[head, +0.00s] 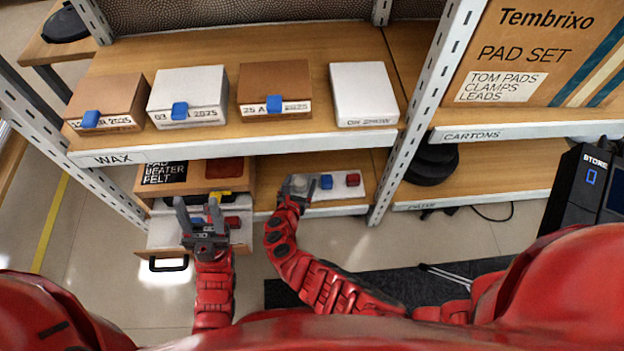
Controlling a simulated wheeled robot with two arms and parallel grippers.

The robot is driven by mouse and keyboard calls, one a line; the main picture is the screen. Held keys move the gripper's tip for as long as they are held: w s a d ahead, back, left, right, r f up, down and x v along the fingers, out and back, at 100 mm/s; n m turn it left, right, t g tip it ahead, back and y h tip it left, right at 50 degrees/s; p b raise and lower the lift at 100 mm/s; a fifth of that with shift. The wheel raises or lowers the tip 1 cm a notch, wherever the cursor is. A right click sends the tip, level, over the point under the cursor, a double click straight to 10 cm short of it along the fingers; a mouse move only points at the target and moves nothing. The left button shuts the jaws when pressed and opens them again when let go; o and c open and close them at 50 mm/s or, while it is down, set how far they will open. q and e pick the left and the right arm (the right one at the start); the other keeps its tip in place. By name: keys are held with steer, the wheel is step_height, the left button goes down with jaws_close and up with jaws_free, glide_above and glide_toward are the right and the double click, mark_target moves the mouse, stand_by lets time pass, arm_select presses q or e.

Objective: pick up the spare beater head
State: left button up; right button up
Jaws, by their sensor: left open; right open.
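I cannot tell for sure which item is the spare beater head. On the lower shelf, a pale strip (332,189) carries a small blue block (326,181) and a small red block (353,179). My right gripper (301,184) is open at the strip's left end, left of the blue block; its fingertips are hard to make out. My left gripper (197,205) is open, fingers pointing up, in front of a pulled-out drawer (165,238). The drawer holds a yellow-and-black item (221,196) and a red item (232,222), both partly hidden by the gripper.
A label reading "BEATER FELT" (164,173) sits above the drawer, beside a dark red patch (225,168). The wax shelf (240,140) overhangs the lower shelf and holds several boxes. A grey upright post (400,140) stands right of the strip.

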steer(key=shift+w+d+f, duration=0.1)
steer(key=shift+w+f, duration=0.2)
steer(key=shift+w, duration=0.1)
steer(key=shift+r, duration=0.15)
steer(key=shift+s, duration=0.1)
steer(key=shift+c, duration=0.9)
steer(key=c, duration=1.2)
jaws_close()
steer(key=shift+r, duration=0.1)
